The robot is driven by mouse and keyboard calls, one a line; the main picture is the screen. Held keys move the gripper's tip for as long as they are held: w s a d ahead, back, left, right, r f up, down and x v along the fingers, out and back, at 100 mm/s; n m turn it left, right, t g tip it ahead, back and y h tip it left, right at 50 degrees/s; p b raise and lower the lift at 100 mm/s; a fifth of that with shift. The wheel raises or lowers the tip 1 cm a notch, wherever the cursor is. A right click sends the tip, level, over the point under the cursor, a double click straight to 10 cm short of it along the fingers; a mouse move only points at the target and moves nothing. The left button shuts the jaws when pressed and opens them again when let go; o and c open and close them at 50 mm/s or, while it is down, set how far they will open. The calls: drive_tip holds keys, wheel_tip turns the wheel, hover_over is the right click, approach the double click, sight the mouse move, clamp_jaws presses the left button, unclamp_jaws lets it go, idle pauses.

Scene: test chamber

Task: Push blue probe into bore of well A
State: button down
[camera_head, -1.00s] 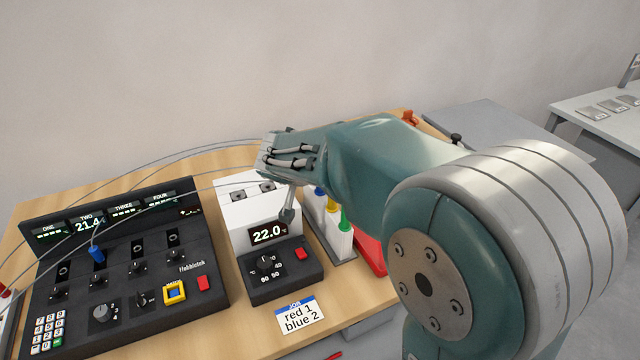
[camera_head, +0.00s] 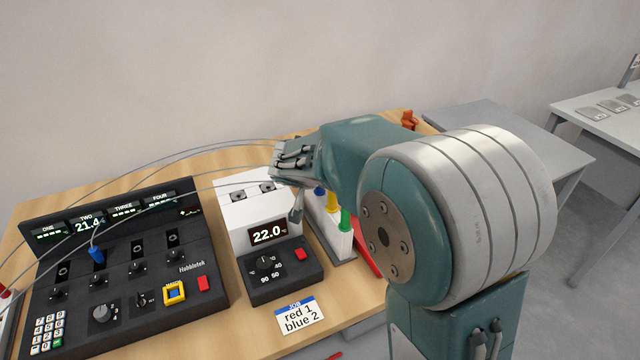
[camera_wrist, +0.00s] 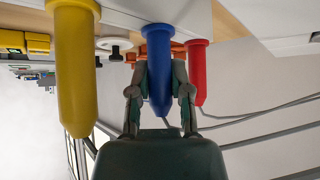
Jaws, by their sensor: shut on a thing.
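In the wrist view my gripper (camera_wrist: 160,92) has a finger on each side of the blue probe (camera_wrist: 159,60) and is shut on its tapered handle. The blue probe is in line with a yellow probe (camera_wrist: 75,70) and a red probe (camera_wrist: 197,72). In the head view my gripper (camera_head: 297,214) is beside the probe rack (camera_head: 346,252), and a bit of blue (camera_head: 319,191) shows next to it. The white well block (camera_head: 247,222) reads 22.0 and has two dark openings on top. I cannot read which is well A.
A black control console (camera_head: 130,265) with a blue plug (camera_head: 97,254) stands at the left. A job card (camera_head: 300,315) reads "red 1, blue 2". Grey cables arch across the back. Green and yellow probes are close to my gripper.

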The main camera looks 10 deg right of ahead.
wheel_tip(320, 180, up, 18)
drive_tip(key=f, duration=0.1)
drive_tip(key=w+a+n+g+y, duration=0.1)
drive_tip(key=a+n+g+y, duration=0.1)
drive_tip(key=a+n+y, duration=1)
drive_tip(key=a+n, duration=0.6)
drive_tip(key=shift+w+a+r+y, duration=0.15)
drive_tip(key=shift+a+r+y, duration=0.15)
drive_tip(key=shift+a+r, duration=0.1)
drive_tip(key=shift+d, duration=0.1)
drive_tip(key=shift+f, duration=2.9)
drive_tip(key=shift+f, duration=2.45)
